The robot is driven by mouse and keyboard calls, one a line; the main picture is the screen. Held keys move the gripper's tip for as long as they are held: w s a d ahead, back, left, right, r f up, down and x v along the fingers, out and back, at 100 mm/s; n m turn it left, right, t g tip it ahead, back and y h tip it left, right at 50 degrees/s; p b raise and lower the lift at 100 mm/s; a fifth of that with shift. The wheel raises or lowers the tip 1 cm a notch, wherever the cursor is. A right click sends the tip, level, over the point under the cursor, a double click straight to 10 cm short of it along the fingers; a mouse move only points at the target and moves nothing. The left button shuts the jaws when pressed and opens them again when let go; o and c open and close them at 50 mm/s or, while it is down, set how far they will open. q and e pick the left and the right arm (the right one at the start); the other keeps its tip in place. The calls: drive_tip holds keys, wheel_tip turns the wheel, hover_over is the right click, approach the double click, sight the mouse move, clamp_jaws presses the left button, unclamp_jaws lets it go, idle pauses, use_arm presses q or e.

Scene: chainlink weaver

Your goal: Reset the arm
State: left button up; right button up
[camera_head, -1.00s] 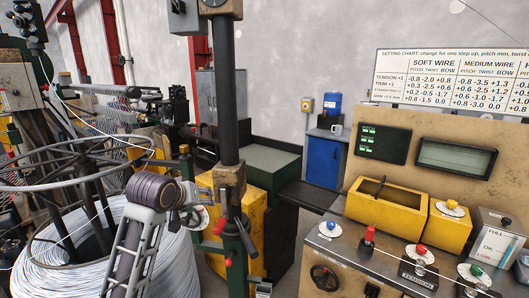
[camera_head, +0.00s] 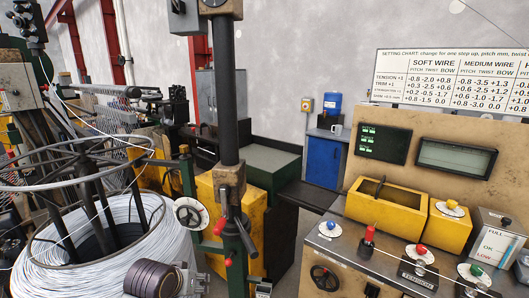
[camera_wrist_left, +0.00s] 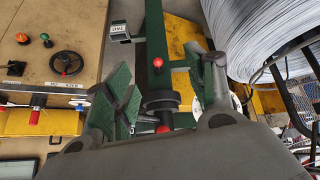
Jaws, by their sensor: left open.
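My left gripper (camera_wrist_left: 163,92) shows in the left wrist view with its two green-padded fingers spread wide apart. Nothing is held between them. A green machine post with a red knob (camera_wrist_left: 158,63) shows beyond the gap; I cannot tell how far off it is. In the head view, a dark ribbed part of my left arm (camera_head: 152,279) shows at the bottom edge, in front of the wire coil. The gripper's fingers are not clear there. My right gripper is not in view.
A large coil of pale wire (camera_head: 165,238) stands at the left. A dark column (camera_head: 228,95) with a red-knobbed lever rises in the middle. The control console (camera_head: 345,248) with coloured knobs and a handwheel is at the right. A blue cabinet (camera_head: 323,160) stands behind.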

use_arm(q)
drive_tip(key=shift+s+a+f+m+g, duration=0.5)
drive_tip(key=shift+s+f+g, duration=0.35)
drive_tip(key=shift+s+f, duration=3.15)
drive_tip(key=shift+s+a+f+m+g, duration=0.55)
drive_tip(key=shift+s+f, duration=1.6)
drive_tip(key=shift+s, duration=3.5)
wheel_tip(320, 180, down, 32)
drive_tip(key=s+g, duration=0.2)
drive_tip(key=s+a+f, duration=0.1)
drive_tip(key=s+f, duration=0.9)
drive_tip(key=s, duration=0.1)
drive_tip(key=s+a+f+g+y, duration=0.1)
drive_tip(key=s+a+f, duration=0.1)
drive_tip(key=s+f, duration=0.9)
drive_tip(key=shift+s+a, duration=0.3)
drive_tip(key=shift+s, duration=0.15)
drive_tip(key=shift+f+m, duration=0.1)
drive_tip(key=shift+m, duration=0.15)
drive_tip(key=shift+a, duration=0.1)
